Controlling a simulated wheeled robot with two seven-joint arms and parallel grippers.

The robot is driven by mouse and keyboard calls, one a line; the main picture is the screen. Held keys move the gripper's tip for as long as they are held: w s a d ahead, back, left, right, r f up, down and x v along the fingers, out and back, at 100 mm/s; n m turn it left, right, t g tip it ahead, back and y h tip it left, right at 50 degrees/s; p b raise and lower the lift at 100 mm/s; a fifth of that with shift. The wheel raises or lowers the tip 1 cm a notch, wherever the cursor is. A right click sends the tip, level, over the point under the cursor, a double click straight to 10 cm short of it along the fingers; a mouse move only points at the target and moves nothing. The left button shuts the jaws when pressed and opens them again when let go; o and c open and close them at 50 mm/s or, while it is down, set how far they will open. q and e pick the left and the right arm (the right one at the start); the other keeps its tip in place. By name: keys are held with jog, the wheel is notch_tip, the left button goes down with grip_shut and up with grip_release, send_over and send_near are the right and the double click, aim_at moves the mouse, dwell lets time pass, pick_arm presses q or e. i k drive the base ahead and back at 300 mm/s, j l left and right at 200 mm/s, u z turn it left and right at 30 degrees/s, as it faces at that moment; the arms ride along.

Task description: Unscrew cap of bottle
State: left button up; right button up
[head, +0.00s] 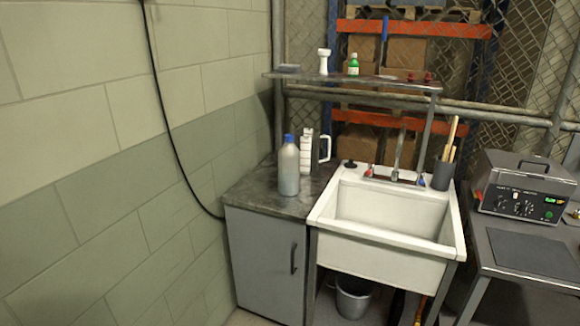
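A grey bottle with a blue cap (289,138) stands upright on the dark counter (245,198) left of the sink. The bottle's body (289,172) is plain and shows in full. The cap sits on top of the bottle. Neither of my grippers shows in the head view.
A white jug (306,153) stands just behind the bottle. The white sink (388,255) is to the right, with a dark tool holder (442,175) at its back corner. A shelf (350,80) with small bottles hangs above. A block wall (130,170) bounds the left.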

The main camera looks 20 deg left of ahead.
aim_at(289, 155)
jog(key=i+l+u, duration=0.3)
jog(key=i+l, duration=0.3)
jog(key=i, duration=0.15)
